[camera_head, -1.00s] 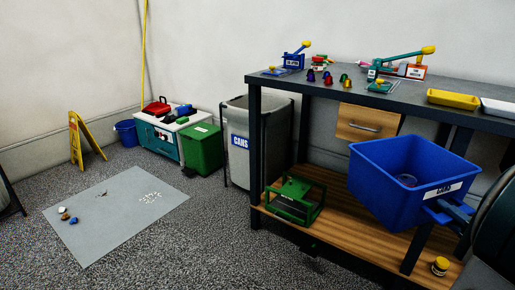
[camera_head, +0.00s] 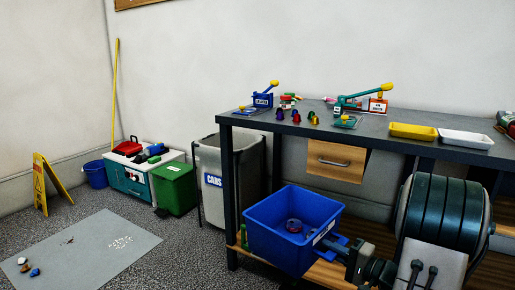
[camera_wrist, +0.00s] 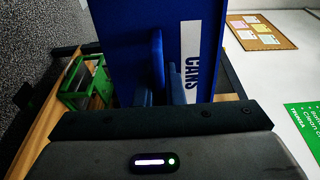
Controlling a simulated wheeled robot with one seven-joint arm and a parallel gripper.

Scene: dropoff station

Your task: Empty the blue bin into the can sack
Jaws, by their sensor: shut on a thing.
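The blue bin (camera_head: 265,240), with a white label, hangs level and upright in front of the workbench's lower shelf. A reddish round thing (camera_head: 293,226) lies inside it; the rest of its contents is hard to make out. My gripper (camera_head: 340,248) is shut on the bin's labelled side. In the wrist view the bin (camera_wrist: 135,40) fills the middle, with its CANS label (camera_wrist: 190,55) beside my fingers (camera_wrist: 165,70). The grey can sack (camera_head: 214,205), marked CANS, stands in a frame left of the workbench, behind and left of the bin.
The workbench (camera_head: 400,150) carries presses, coloured caps, a yellow tray (camera_head: 412,131) and a white tray (camera_head: 466,140). A green bin (camera_head: 176,188) stands left of the sack. A grey mat (camera_head: 85,250) lies on open floor. A green crate (camera_wrist: 85,85) shows in the wrist view.

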